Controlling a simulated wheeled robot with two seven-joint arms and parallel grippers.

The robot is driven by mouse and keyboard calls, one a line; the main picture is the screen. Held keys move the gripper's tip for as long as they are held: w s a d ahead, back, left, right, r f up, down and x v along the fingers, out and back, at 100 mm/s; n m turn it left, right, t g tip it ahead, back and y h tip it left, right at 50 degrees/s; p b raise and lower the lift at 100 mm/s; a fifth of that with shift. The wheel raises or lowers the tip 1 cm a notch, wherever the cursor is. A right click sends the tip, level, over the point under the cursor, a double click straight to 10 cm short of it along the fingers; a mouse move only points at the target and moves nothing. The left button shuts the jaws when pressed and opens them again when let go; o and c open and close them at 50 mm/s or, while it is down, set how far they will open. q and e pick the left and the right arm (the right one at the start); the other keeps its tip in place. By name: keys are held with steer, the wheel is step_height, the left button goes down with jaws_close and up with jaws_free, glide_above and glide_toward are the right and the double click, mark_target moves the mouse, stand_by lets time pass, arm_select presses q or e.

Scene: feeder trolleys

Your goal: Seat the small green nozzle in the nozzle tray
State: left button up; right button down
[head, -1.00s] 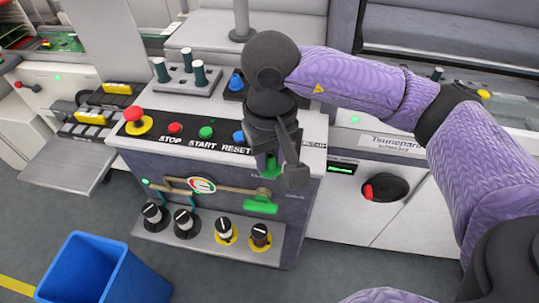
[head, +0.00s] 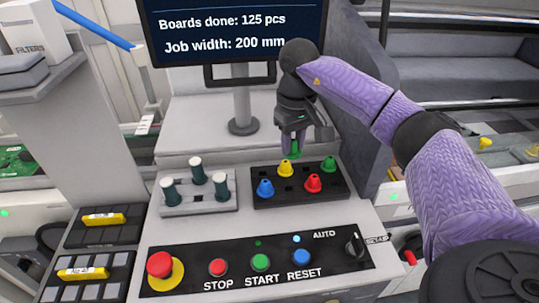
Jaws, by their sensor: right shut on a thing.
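My right gripper (head: 292,143) is shut on a small green nozzle (head: 293,154), whose lower part shows below the fingers. It holds the nozzle over the back of the black nozzle tray (head: 262,201). The tray has square holes and bears a blue nozzle (head: 265,188), a yellow nozzle (head: 285,169), a red nozzle (head: 313,184) and another green nozzle (head: 329,164). I cannot tell whether the held nozzle touches the tray. The fingers hide part of the held nozzle. My left gripper is not in view.
A grey rack with white-topped dark pegs (head: 198,205) stands left of the tray. A monitor (head: 232,30) on a post rises behind. The button panel (head: 238,272) is in front. Yellow-handled feeders (head: 82,273) are at the left. A dark grey partition stands right of the tray.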

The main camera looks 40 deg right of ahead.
steer(key=shift+f+b, duration=1.85)
steer(key=shift+f, duration=0.25)
step_height(320, 180, down, 3)
steer(key=b, duration=0.2)
steer(key=shift+f+b, duration=0.1)
steer(key=shift+b, duration=0.3)
steer(key=shift+f+b, duration=0.3)
steer(key=shift+f, duration=0.1)
step_height(320, 180, down, 2)
steer(key=shift+f+b, duration=0.1)
steer(key=shift+b, duration=0.7)
steer(key=shift+f, duration=0.25)
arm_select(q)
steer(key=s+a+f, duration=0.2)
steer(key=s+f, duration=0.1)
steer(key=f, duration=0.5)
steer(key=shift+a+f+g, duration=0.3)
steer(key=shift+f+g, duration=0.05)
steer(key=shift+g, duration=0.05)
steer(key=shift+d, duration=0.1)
